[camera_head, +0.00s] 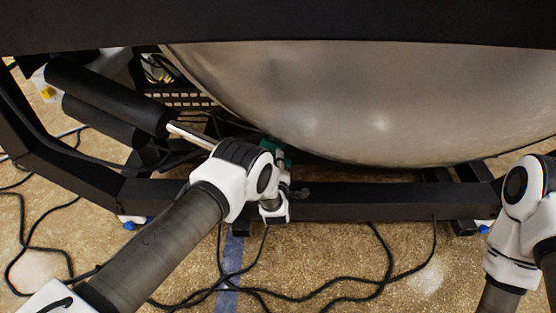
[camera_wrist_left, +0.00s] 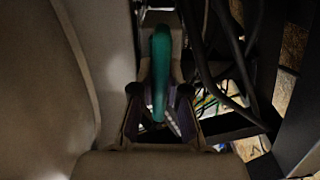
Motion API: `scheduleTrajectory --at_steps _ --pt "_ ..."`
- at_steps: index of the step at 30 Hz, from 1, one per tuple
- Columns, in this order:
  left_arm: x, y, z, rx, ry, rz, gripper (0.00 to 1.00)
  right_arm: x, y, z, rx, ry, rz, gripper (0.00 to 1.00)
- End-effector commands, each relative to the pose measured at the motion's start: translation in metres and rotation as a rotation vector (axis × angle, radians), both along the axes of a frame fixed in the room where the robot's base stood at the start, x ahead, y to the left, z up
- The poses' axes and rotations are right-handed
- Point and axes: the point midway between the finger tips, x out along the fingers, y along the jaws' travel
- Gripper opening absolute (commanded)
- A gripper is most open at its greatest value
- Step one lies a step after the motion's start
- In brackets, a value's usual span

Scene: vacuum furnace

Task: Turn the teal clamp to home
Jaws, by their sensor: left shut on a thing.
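The teal clamp (camera_wrist_left: 160,65) stands upright in the middle of the left wrist view, a long rounded handle in front of a grey mount. My left gripper (camera_wrist_left: 160,106) is shut on its lower part, with one dark finger on each side. In the head view only a small teal piece of the clamp (camera_head: 276,150) shows, beside the lower edge of the vessel. My left wrist hides the rest, and the fingers are not clear there. My right arm is at the right edge of the head view, and its gripper is not seen.
The large metal vessel (camera_head: 350,100) hangs close above and beside the left wrist. A black frame beam (camera_head: 380,201) runs below it. Black cylinders (camera_head: 110,95) and hoses are at the left. Loose cables (camera_head: 385,275) lie on the floor in front.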

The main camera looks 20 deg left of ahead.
Motion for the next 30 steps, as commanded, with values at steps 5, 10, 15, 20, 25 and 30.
scheduleTrajectory --at_steps 5,10,15,20,25,30 --pt "0.000 0.000 -0.001 0.065 0.020 0.000 0.00 0.000 0.000 -0.002 0.000 0.000 0.000 0.40" --pt "0.000 0.000 -0.001 0.174 0.050 -0.001 0.00 0.000 0.000 -0.006 0.000 0.000 0.000 0.40" --pt "0.000 0.000 -0.002 0.317 0.092 -0.001 0.00 0.000 0.000 -0.009 0.000 0.000 0.000 0.40" --pt "0.000 0.000 -0.002 0.464 0.134 -0.002 0.00 0.000 0.000 -0.013 0.000 0.000 0.000 0.40" --pt "0.000 0.000 -0.002 0.620 0.179 -0.001 0.00 0.000 0.000 -0.017 0.000 0.000 0.000 0.40" --pt "0.000 0.000 -0.002 0.774 0.224 -0.001 0.00 0.000 0.000 -0.021 0.000 0.000 0.000 0.40"
